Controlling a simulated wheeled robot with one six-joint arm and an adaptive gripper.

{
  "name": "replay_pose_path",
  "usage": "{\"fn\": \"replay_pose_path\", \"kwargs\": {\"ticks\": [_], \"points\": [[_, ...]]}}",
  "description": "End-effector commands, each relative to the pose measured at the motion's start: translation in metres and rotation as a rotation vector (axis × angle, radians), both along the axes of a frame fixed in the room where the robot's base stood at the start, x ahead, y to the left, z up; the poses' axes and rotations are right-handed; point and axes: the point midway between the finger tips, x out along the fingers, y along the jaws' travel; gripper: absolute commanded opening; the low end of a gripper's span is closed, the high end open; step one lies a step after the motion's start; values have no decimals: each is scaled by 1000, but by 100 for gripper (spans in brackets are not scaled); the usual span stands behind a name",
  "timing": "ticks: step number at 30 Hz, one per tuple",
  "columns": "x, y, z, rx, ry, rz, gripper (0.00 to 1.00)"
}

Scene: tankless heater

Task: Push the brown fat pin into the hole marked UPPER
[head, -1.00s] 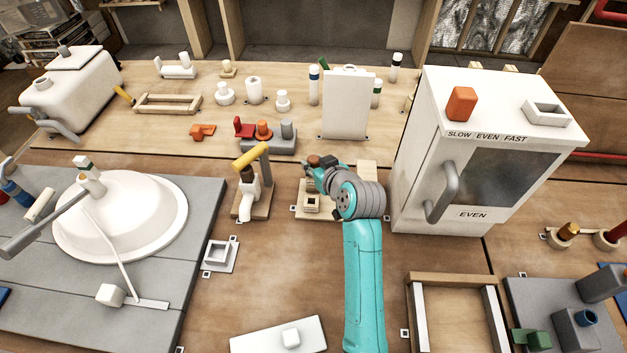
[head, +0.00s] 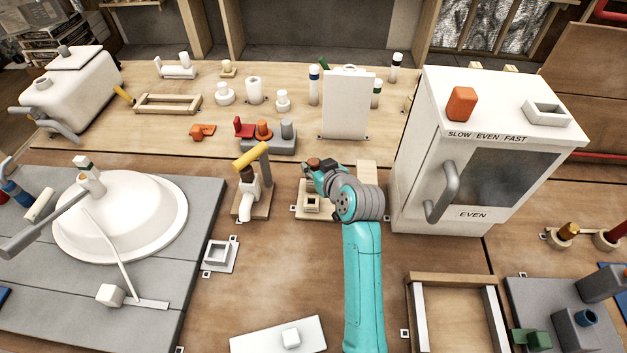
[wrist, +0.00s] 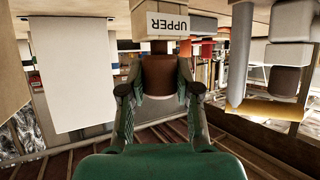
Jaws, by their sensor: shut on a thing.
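The brown fat pin (wrist: 160,76) is between the two fingers of my gripper (wrist: 160,90) in the wrist view, and my gripper is shut on it. Its narrower end (wrist: 158,46) points at a pale block labelled UPPER (wrist: 170,24), which appears upside down there. The hole itself is hidden, so I cannot tell whether the pin's tip is in it. In the head view my gripper (head: 318,172) is over a small wooden stand (head: 303,214), with the brown pin top (head: 313,162) showing beside the fingers.
A valve with a yellow handle (head: 251,155) stands close left of my gripper. A white upright panel (head: 346,105) is behind it. A white cabinet with a grey handle (head: 441,192) stands to the right. Bare table lies in front of the stand.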

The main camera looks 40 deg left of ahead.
Motion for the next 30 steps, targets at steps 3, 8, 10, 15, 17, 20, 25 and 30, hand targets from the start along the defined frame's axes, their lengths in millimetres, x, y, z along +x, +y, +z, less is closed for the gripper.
{"fn": "replay_pose_path", "kwargs": {"ticks": [3,8,10,15,17,20,25,30], "points": [[0,0,-1,0,0,0,0],[0,0,-3,0,0,0,0],[0,0,-4,0,0,0,0],[0,0,-5,0,0,0,0],[0,0,-6,0,0,0,0],[0,0,-7,1,0,0,0],[0,0,-9,1,0,0,0],[0,0,-10,1,0,0,0]]}}
